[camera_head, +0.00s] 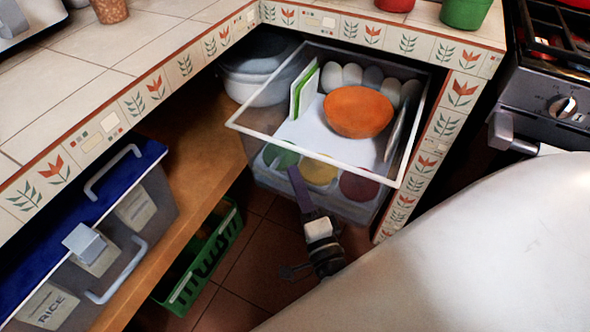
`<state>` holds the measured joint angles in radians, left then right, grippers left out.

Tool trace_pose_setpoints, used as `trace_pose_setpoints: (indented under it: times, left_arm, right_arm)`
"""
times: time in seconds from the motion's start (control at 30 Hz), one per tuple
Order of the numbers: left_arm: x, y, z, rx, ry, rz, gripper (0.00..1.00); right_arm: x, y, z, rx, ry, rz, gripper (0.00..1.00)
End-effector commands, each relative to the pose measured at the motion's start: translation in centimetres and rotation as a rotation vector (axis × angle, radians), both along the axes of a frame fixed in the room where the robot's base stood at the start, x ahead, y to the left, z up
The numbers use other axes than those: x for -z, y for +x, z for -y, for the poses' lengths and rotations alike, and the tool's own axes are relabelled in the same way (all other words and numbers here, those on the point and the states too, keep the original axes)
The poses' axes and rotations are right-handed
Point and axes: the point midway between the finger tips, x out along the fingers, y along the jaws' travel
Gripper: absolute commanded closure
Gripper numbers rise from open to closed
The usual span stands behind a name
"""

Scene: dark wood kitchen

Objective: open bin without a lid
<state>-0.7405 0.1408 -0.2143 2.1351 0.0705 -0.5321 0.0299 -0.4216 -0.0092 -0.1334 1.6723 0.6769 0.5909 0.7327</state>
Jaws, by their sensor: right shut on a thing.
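The clear bin without a lid (236,124) has a pale rim and sits under the tiled counter, with its front part out past the counter edge. Its top is open, and an orange bowl (358,111) lies inside with a green-and-white upright item (304,92) and several pale rounded items. Green, yellow and red round shapes show through its front wall. My right gripper (297,172) is at the bin's front, shut on the bin; the exact contact is hard to see. My left gripper is not in view.
A blue-lidded clear container (60,237) stands on the wooden shelf (200,165) at left, and a white pot (262,70) is behind the bin. A green crate (205,262) is below the shelf. A stove (560,80) stands at right. Floor tiles are free before the bin.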

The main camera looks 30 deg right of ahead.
Motion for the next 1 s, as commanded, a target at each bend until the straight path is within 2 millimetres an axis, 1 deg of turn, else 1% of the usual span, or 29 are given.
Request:
trace_pose_setpoints:
  times: [0.27, 0.3, 0.4, 0.67, 0.77, 0.87, 1.0]
  left_arm:
    - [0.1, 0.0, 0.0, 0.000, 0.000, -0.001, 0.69]
    - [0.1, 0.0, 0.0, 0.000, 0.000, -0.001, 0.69]
    - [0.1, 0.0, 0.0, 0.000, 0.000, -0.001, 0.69]
    - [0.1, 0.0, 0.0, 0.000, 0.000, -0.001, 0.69]
    - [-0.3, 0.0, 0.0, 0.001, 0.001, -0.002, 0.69]
    - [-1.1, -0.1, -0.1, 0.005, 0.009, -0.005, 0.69]
    - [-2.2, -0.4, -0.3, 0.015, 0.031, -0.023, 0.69]
  right_arm:
    - [0.0, 0.0, -0.2, -0.003, 0.002, -0.001, 1.00]
    - [0.0, 0.0, -0.2, -0.003, 0.002, -0.001, 0.86]
    - [0.0, 0.0, -0.1, -0.003, 0.001, -0.001, 0.70]
    - [0.0, 0.0, -0.1, -0.002, 0.001, 0.000, 0.70]
    - [-0.5, 0.0, -0.1, -0.002, 0.001, 0.000, 0.70]
    - [-1.5, 0.0, -0.1, -0.002, 0.000, 0.000, 0.70]
    - [-4.0, 0.0, -0.1, -0.001, -0.001, 0.003, 0.70]
